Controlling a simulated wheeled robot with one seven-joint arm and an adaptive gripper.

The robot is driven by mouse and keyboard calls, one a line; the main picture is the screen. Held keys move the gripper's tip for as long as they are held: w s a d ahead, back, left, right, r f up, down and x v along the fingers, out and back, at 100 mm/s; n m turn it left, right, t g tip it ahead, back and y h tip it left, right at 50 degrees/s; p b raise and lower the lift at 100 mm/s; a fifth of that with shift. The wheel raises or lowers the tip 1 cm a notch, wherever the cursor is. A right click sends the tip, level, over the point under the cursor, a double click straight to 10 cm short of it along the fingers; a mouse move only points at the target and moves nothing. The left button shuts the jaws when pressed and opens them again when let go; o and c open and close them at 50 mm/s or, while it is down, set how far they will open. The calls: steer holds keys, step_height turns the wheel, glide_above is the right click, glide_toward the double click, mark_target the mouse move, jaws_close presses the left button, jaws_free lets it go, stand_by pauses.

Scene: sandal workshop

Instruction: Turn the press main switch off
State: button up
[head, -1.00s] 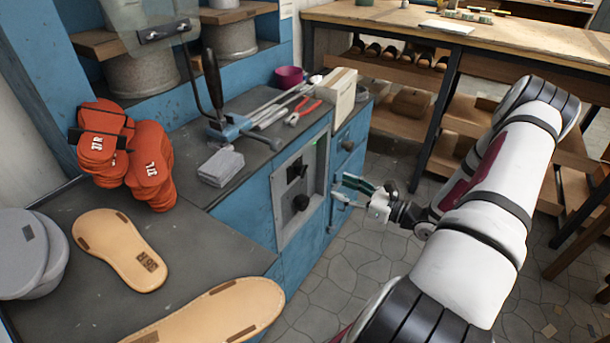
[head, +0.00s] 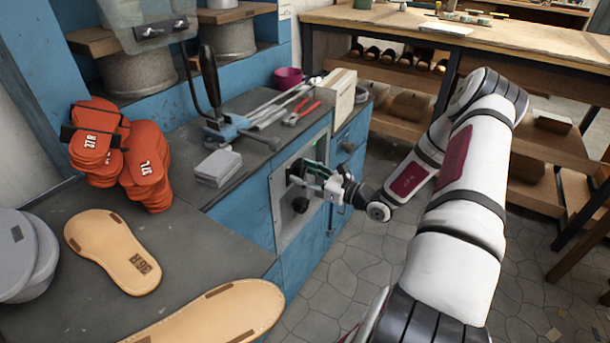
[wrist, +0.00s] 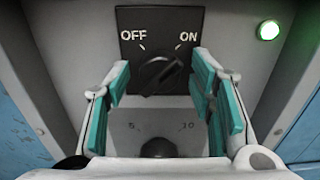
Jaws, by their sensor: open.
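The press main switch (wrist: 160,74) is a black rotary knob on a black plate marked OFF at left and ON at right. In the wrist view its pointer is turned toward ON. A round lamp (wrist: 268,30) right of the plate is lit green. My gripper (wrist: 158,85) is open, its teal-padded fingers to either side of the knob in the picture; I cannot tell whether they touch it. In the head view my gripper (head: 312,175) is at the grey panel (head: 283,226) and partly hides the switch.
A second black knob (wrist: 158,148) with a number scale sits below the switch; it shows in the head view too (head: 300,205). Tiled floor (head: 335,275) in front is free.

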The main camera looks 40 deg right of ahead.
steer(key=shift+c, duration=0.4)
steer(key=c, duration=1)
steer(key=shift+n, duration=0.3)
steer(key=n, duration=0.4)
steer(key=n+b, duration=0.1)
steer(key=n, duration=0.4)
steer(key=n+b, duration=0.2)
steer(key=n, duration=0.2)
steer(key=shift+d+f, duration=0.1)
steer(key=shift+n+b, duration=1.2)
steer(key=shift+n, duration=0.9)
